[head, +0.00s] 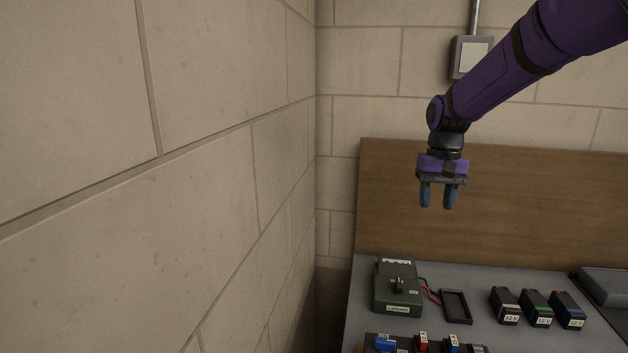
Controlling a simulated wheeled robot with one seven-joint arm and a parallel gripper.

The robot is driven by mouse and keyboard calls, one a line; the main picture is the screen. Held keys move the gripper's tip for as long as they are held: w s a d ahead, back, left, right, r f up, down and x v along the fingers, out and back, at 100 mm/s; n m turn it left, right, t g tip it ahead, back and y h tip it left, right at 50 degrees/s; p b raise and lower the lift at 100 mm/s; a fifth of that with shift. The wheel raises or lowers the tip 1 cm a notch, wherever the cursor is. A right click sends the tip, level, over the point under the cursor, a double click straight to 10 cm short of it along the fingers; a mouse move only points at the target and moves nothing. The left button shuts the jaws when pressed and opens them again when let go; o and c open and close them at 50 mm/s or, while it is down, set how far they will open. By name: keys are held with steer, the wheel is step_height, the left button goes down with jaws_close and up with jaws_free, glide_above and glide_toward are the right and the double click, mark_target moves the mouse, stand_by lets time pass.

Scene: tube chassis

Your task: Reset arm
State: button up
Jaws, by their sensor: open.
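My purple arm (510,62) reaches in from the upper right. My gripper (437,197) hangs from its end, pointing down, with its two blue-grey fingers apart. Nothing is between the fingers. It is in the air in front of the brown back panel (560,205), above the grey bench top (475,275). It touches nothing that I can see.
On the bench are a dark green device (397,290) with red wires, a black tray (456,306) and several 12 V batteries (536,309). Small blue and red items (385,343) sit at the bottom edge. A block wall (230,150) stands close on the left.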

steer(key=s+d+r+t, duration=0.1)
steer(key=s+r+t, duration=0.1)
steer(key=s+r, duration=0.45)
steer(key=s+d+r+t, duration=0.1)
steer(key=s+r, duration=0.2)
steer(key=s, duration=0.7)
steer(key=s+d+f+t, duration=0.1)
steer(key=s, duration=0.6)
steer(key=s+n+t, duration=0.1)
steer(key=s+t, duration=0.1)
steer(key=s, duration=0.6)
steer(key=shift+s+d+f+h, duration=0.25)
steer(key=shift+d+f+h, duration=0.05)
steer(key=shift+d+f, duration=0.1)
